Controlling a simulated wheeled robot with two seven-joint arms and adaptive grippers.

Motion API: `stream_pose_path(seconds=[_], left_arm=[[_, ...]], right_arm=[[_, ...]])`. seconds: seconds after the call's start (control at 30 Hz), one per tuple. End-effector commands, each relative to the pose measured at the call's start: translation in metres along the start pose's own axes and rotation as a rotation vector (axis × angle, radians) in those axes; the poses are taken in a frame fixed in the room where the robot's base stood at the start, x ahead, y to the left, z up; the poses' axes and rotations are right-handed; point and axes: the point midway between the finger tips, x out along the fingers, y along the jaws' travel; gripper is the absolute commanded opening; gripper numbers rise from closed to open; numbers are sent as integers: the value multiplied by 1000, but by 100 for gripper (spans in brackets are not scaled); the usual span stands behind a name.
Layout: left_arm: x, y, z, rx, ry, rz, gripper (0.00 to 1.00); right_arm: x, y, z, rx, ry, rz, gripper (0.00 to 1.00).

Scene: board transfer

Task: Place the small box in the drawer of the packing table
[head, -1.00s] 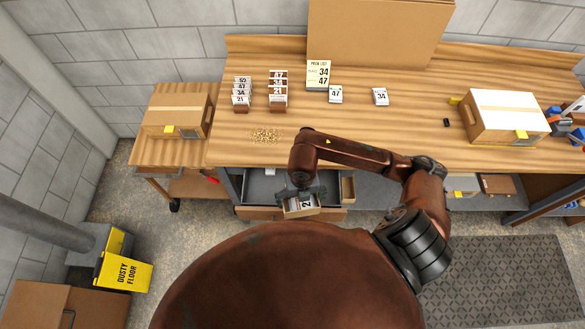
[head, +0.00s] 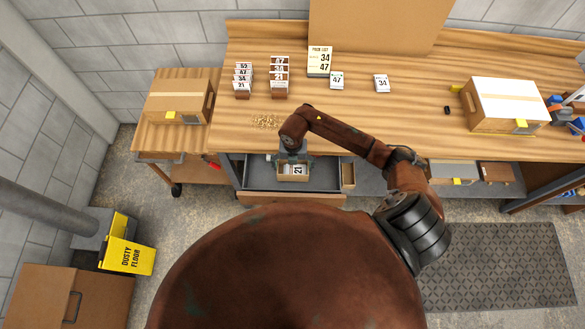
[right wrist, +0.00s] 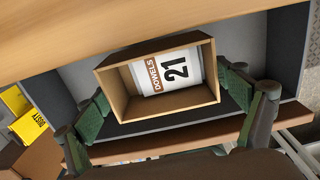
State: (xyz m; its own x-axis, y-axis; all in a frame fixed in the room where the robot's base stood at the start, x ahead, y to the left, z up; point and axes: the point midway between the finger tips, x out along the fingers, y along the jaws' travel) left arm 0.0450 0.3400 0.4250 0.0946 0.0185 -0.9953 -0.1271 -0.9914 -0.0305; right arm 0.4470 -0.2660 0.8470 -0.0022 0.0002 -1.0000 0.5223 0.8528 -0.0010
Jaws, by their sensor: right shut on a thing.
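The small box is an open wooden box (right wrist: 205,97) with a white card reading "DOWELS 21" in it; it also shows in the head view (head: 293,178). My right gripper (head: 292,161) is shut on the box, with its green-padded fingers at two opposite sides in the right wrist view. The packing table's drawer (head: 325,178) is pulled out, with a grey inside and a wooden front. The box is over the drawer's inside, behind its front; I cannot tell whether it touches the drawer floor. My left gripper is not in view.
The wooden packing table (head: 400,125) holds several numbered card stacks, a pick list sign (head: 319,61) and a taped carton (head: 505,105). A small wooden compartment (head: 348,175) is at the drawer's right. A cart with a carton (head: 178,102) stands at the left.

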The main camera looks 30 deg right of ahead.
Motion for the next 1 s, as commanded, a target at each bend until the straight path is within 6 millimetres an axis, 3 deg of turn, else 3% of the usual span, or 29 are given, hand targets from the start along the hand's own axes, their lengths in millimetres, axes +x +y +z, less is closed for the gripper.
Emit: stream_pose_path(seconds=[0.2, 0.4, 0.8, 0.83, 1.0], left_arm=[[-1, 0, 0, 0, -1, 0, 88], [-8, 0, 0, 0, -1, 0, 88], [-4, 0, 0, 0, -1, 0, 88], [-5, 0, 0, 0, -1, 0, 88], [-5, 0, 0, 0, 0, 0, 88]], right_arm=[[15, 4, 11, 1, 1, 1, 66], [39, 3, 10, 0, 1, 0, 66], [46, 3, 11, -1, -1, 0, 66], [46, 3, 10, -1, -1, 0, 91], [45, 3, 10, -1, -1, 0, 100]])
